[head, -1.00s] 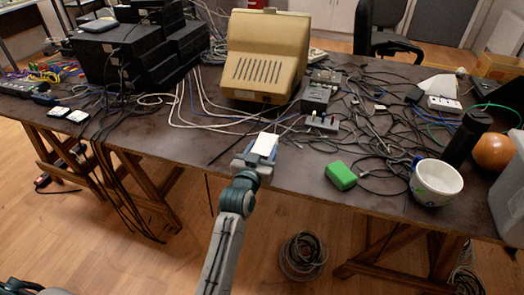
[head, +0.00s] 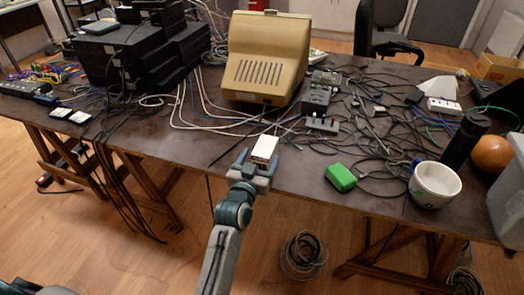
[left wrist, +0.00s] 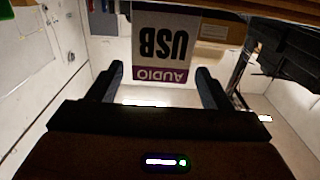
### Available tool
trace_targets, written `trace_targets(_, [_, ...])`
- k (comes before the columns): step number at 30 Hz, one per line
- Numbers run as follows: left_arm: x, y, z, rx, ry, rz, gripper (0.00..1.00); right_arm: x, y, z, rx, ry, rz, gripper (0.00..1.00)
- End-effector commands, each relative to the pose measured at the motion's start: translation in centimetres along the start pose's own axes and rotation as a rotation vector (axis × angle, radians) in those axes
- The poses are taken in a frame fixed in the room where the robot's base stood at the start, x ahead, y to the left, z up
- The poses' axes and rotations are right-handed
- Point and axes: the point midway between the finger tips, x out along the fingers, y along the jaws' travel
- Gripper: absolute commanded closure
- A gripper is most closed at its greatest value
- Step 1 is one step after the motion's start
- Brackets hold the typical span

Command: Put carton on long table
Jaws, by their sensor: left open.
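The carton (head: 265,147) is a small white box near the front edge of the long table (head: 200,142), by its middle. In the left wrist view the carton (left wrist: 163,45) shows upside-down "USB" and "AUDIO" print, the latter on a purple band. It appears to stand on the table, though its base is partly hidden. My left gripper (head: 256,170) is open at the front edge, right at the carton. In the left wrist view its fingers (left wrist: 158,78) are spread on either side of the carton's near end, with gaps visible. My right gripper is not in view.
A beige monitor (head: 264,60) stands behind the carton, with tangled cables and a grey switch box (head: 322,124) to its right. A green box (head: 340,177) and a white bowl (head: 434,185) are further right. Black stacked devices (head: 130,50) stand left. Bare tabletop lies left of the carton.

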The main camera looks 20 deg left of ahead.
Motion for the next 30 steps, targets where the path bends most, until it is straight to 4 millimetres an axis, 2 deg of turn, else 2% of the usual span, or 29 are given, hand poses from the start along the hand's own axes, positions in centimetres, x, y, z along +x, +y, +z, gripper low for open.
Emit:
trace_targets(1, [-1.3,0.0,-0.1,-0.002,-0.003,0.000,0.27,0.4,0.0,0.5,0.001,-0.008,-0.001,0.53])
trace_targets(4, [-3.4,0.0,-0.1,-0.003,-0.002,-0.001,0.27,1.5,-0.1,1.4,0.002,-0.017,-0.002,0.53])
trace_targets(9, [-6.4,0.0,0.1,-0.002,-0.001,0.000,0.27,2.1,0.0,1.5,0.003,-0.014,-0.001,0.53])
trace_targets(12, [-7.6,0.0,0.1,-0.002,0.000,0.000,0.27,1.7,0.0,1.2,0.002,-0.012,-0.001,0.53])
trace_targets(17, [-8.6,0.0,0.0,-0.001,0.001,0.000,0.27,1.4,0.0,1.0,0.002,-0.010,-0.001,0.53])
trace_targets(23, [-8.8,0.0,0.1,0.000,-0.002,0.001,0.27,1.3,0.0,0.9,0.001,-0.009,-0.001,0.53])
trace_targets(26, [-9.0,0.1,2.0,0.003,-0.051,0.015,0.27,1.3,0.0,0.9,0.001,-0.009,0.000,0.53])
trace_targets(29, [-10.0,0.2,7.6,0.010,-0.200,0.050,0.27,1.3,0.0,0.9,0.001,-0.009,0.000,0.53])
trace_targets(30, [-10.9,0.2,10.7,0.012,-0.287,0.066,0.27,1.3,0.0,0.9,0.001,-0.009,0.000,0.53])
